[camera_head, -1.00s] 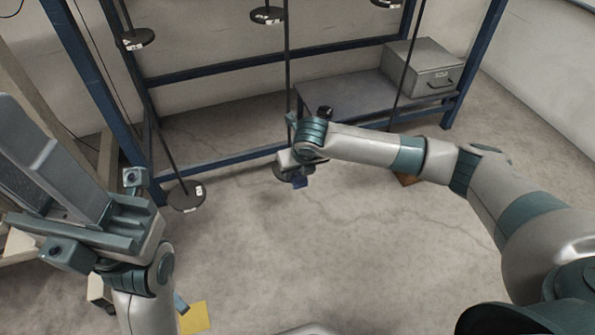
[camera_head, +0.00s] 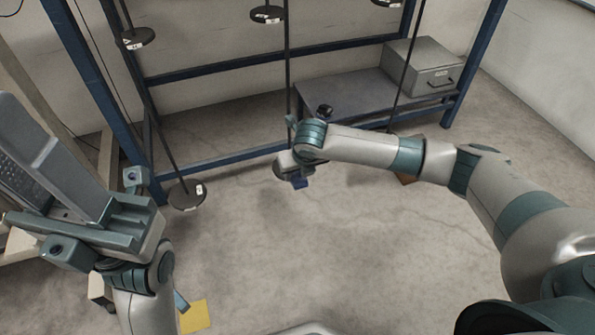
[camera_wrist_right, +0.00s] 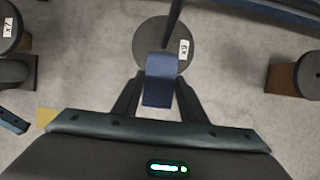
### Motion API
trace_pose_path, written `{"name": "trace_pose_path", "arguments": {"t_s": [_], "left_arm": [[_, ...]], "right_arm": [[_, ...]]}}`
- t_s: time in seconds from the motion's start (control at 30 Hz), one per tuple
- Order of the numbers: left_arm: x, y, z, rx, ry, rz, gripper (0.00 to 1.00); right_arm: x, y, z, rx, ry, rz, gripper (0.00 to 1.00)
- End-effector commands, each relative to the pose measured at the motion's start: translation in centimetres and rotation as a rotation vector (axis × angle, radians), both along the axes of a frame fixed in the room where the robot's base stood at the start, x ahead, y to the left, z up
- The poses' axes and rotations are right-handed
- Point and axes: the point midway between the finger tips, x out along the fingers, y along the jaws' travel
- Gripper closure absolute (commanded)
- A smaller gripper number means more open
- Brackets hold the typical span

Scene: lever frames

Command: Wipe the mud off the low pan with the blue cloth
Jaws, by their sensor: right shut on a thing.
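The blue cloth (camera_wrist_right: 158,80) is between the fingers of my right gripper (camera_wrist_right: 157,100) in the right wrist view, and its far end overlaps the near part of a dark round low pan (camera_wrist_right: 147,35). I cannot tell whether the cloth touches the pan. The pan hangs on a dark rod and has a white "x9" label. I cannot make out mud on it.
Another low pan (camera_head: 187,195) hangs at left, with higher pans (camera_head: 138,38) (camera_head: 267,14) above. A blue frame (camera_head: 215,160) stands behind, with a grey box (camera_head: 422,67) on its shelf. A yellow square (camera_head: 195,316) lies on the floor. The middle floor is clear.

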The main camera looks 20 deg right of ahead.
Motion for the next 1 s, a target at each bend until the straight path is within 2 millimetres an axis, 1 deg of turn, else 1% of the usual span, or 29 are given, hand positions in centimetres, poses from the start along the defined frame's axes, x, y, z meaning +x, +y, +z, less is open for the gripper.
{"name": "trace_pose_path", "arguments": {"t_s": [1.0], "left_arm": [[-0.03, -0.02, 0.36, 0.001, -0.004, -0.001, 0.69]], "right_arm": [[-0.01, 0.02, -0.82, 0.000, -0.001, 0.001, 0.80]]}}
